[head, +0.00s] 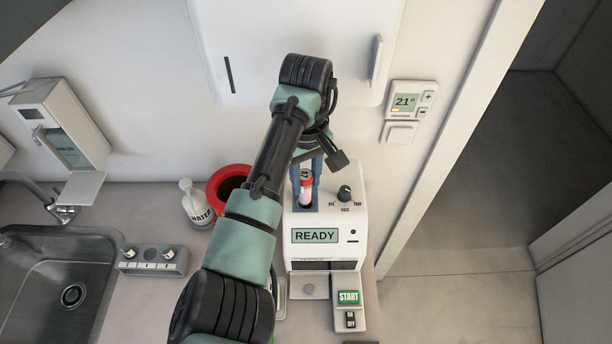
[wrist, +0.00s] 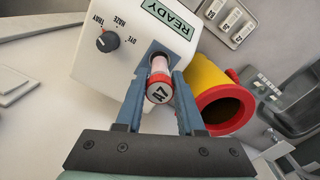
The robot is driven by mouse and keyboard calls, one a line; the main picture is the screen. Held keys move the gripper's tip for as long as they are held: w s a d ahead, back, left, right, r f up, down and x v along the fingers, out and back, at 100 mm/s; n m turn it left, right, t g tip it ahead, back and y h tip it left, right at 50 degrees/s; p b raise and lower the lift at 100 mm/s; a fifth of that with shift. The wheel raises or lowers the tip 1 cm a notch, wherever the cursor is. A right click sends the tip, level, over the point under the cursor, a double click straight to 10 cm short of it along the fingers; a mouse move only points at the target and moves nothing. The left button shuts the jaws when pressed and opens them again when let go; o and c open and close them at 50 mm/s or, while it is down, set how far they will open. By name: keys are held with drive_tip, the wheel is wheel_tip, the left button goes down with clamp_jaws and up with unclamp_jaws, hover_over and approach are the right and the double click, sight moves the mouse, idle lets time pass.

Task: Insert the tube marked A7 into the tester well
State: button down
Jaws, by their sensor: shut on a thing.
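The tube marked A7 (wrist: 159,88) has a red and white cap and a pale pinkish body. It also shows in the head view (head: 306,184), roughly upright. My gripper (head: 305,188) is shut on it; in the wrist view my gripper's blue fingers (wrist: 158,84) stand on both sides of it.
A yellow bin with a red rim (wrist: 225,104) stands close beside the tester. A WATER bottle (head: 196,207), a small switch block (head: 153,261) and a sink (head: 50,285) are to the left. The wall cabinet (head: 300,30) is behind my arm. A thermostat (head: 411,101) hangs on the right.

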sight(306, 190)
drive_tip(key=shift+f+b, duration=0.9)
drive_tip(key=shift+f, duration=1.35)
drive_tip(key=shift+c, duration=2.2)
unclamp_jaws()
drive_tip(key=shift+r, duration=0.5)
wheel_tip(306, 190, up, 12)
drive_tip(key=shift+p, duration=0.9)
